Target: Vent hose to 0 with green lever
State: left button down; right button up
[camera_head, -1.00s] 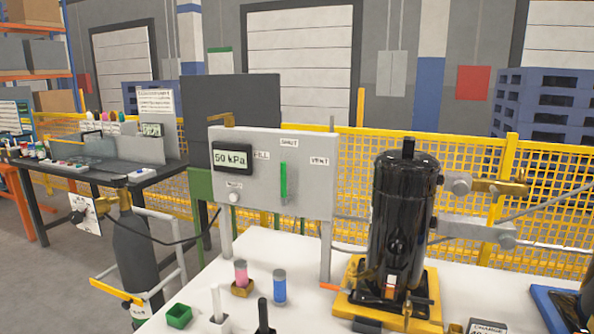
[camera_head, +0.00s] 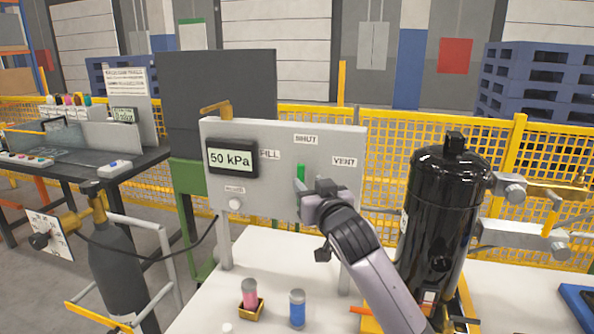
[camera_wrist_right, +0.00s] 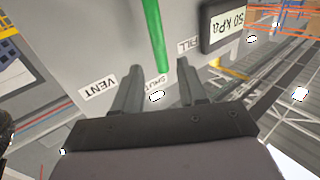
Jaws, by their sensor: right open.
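The grey panel (camera_head: 255,140) stands over the white table, with a display (camera_head: 231,158) reading 50 kPa and labels FILL, SHUT and VENT. The green lever (camera_head: 301,172) is upright, pointing at SHUT; its lower part is hidden behind my right gripper in the head view. My right gripper (camera_head: 309,192) is in front of the panel at the lever. In the right wrist view its open fingers (camera_wrist_right: 157,85) are on either side of the green lever's (camera_wrist_right: 155,35) line, with the SHUT label between them. I cannot tell whether they touch the lever. My left gripper is not in view.
A black compressor (camera_head: 442,225) stands right of my right forearm. Pink (camera_head: 249,292) and blue (camera_head: 297,308) cylinders stand on the table below the panel. A dark gas bottle (camera_head: 120,265) with a gauge is at left. A yellow mesh fence (camera_head: 390,150) runs behind.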

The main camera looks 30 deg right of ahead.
aim_at(302, 176)
jog(key=shift+w+d+r, duration=0.2)
jog(key=shift+w, duration=0.45)
jog(key=shift+p+x, duration=0.55)
jog(key=shift+x, duration=2.05)
jog(key=shift+f, duration=0.15)
grip_shut()
